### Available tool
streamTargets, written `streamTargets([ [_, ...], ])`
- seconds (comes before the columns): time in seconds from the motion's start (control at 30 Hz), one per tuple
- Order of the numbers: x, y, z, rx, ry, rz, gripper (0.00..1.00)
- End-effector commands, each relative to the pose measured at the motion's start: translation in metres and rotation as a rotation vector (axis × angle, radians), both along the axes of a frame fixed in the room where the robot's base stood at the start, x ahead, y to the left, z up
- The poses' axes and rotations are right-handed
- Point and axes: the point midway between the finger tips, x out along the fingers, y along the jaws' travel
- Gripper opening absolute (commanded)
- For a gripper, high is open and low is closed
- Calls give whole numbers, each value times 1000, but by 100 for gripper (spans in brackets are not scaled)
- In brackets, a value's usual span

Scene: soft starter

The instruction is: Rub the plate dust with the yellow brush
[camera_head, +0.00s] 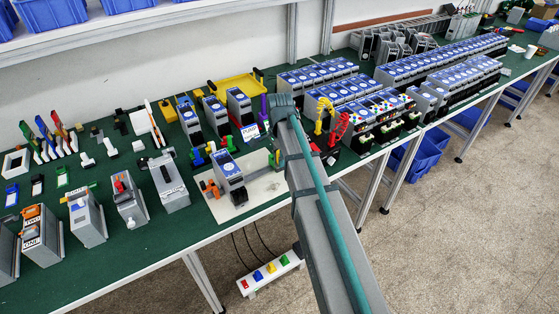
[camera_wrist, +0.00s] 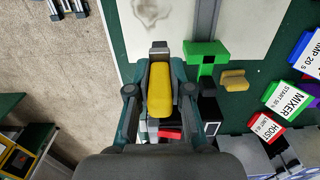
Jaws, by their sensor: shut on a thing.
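The yellow brush (camera_wrist: 160,90) is between the fingers of my gripper (camera_wrist: 160,78) in the wrist view, and the gripper is shut on it. Its grey end points toward the white plate. In the head view the plate (camera_head: 265,187) lies on the green bench under a blue-and-grey unit. There my arm hides the gripper and brush.
A green block (camera_wrist: 204,55) and a small yellow block (camera_wrist: 233,80) sit right of the brush. Labelled signs, including a MIXER sign (camera_wrist: 288,98), stand farther right. Rows of grey-blue units (camera_head: 440,65) crowd the bench (camera_head: 100,262) in the head view.

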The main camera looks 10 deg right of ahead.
Motion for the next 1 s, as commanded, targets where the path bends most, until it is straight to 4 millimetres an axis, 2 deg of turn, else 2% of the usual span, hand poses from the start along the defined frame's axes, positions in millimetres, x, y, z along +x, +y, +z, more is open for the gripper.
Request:
streamTargets([
  [0.1, 0, 0, 15, 0, 0, 0, 0],
  [0.27, 0, 0, 25, 0, 1, -1, 0],
  [1.0, 3, 1, 28, 0, 4, 2, 0],
])
